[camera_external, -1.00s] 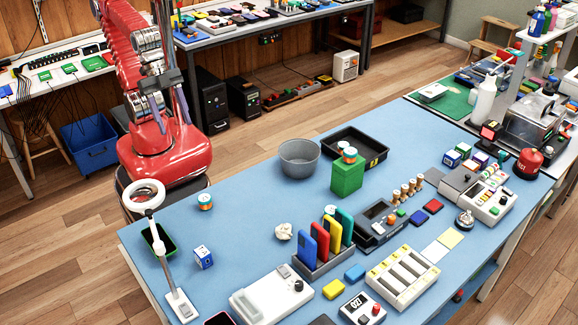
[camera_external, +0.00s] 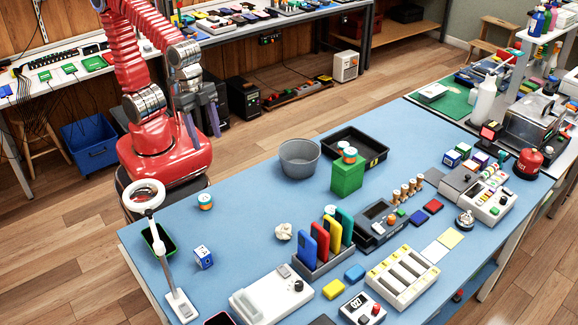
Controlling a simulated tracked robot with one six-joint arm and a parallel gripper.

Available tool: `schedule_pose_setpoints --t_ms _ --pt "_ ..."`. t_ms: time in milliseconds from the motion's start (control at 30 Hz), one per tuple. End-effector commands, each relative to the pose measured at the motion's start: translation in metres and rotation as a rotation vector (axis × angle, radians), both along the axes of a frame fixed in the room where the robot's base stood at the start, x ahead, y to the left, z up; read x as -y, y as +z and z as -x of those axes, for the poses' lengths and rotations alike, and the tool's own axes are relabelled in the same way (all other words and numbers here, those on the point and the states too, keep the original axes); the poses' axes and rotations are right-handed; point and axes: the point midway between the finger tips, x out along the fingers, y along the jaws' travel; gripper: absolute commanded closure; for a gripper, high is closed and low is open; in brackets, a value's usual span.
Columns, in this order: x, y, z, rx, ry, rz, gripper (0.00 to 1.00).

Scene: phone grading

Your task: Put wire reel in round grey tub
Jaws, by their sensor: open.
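A small reel-like cylinder (camera_external: 205,201), white with orange and teal bands, stands alone on the left part of the blue table; it looks like the wire reel. The round grey tub (camera_external: 299,160) stands near the table's back edge, to the right of the cylinder, and looks empty. My gripper (camera_external: 205,138) is open and empty, fingers pointing down. It hangs in front of my red base, above and behind the cylinder, clear of it.
A magnifier lamp (camera_external: 147,195) stands at the left edge. The table between cylinder and tub is clear.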

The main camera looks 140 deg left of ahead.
Motion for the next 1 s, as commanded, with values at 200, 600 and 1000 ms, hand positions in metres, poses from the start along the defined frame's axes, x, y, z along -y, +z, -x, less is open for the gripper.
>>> schedule_pose_setpoints --t_ms 200,600,1000 --pt "-0.028 -0.011 -0.036 -0.039 0.034 0.026 0.42" --pt "-0.088 -0.040 -0.104 -0.071 0.043 0.070 0.42" --pt "-0.160 -0.082 -0.172 -0.056 -0.010 0.100 0.42"
